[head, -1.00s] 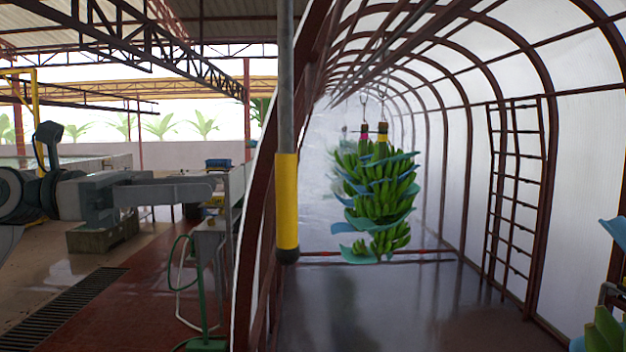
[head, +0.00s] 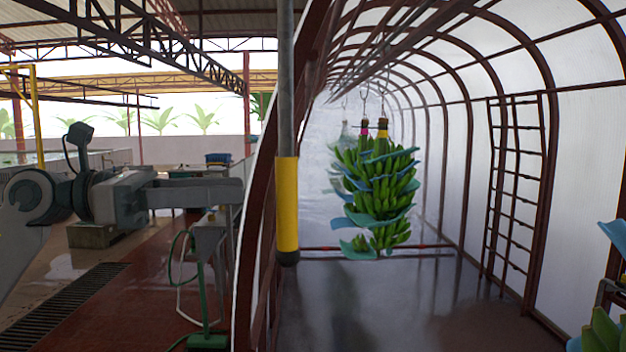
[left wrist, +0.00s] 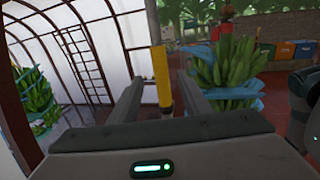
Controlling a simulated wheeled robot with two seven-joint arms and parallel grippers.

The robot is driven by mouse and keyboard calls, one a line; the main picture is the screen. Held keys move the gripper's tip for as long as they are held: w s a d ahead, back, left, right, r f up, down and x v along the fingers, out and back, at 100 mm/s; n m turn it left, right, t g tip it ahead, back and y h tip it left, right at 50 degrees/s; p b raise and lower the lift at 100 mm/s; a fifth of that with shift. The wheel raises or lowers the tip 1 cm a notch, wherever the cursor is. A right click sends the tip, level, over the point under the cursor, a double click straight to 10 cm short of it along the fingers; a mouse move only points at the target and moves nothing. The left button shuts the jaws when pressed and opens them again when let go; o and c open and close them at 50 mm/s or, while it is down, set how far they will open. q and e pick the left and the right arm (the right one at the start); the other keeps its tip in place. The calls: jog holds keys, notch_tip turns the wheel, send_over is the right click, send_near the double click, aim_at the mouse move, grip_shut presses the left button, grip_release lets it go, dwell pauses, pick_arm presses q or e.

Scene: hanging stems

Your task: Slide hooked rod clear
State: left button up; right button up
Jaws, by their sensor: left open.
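A grey vertical rod with a yellow sleeve (head: 287,205) and a dark lower end hangs in the middle of the head view. Its top runs out of the picture, so no hook shows. My left gripper (head: 238,190) is left of the rod, level with the sleeve, pointing right. Its fingertips are apart from the sleeve in the head view. In the left wrist view the yellow sleeve (left wrist: 161,68) stands upright between the lines of the two open fingers; whether it is inside the jaws is hard to tell. My right gripper is not in view.
Banana bunches with blue sheets (head: 378,190) hang right of the rod. A dark red frame post stands just behind it. A green stand (head: 206,300) is below my left gripper. In the left wrist view another bunch (left wrist: 222,65) hangs close right of the fingers.

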pick_arm(q)
jog(key=w+d+p, duration=0.2)
jog(key=d+p, duration=0.3)
jog(key=d, duration=0.8)
jog(key=shift+w, duration=0.3)
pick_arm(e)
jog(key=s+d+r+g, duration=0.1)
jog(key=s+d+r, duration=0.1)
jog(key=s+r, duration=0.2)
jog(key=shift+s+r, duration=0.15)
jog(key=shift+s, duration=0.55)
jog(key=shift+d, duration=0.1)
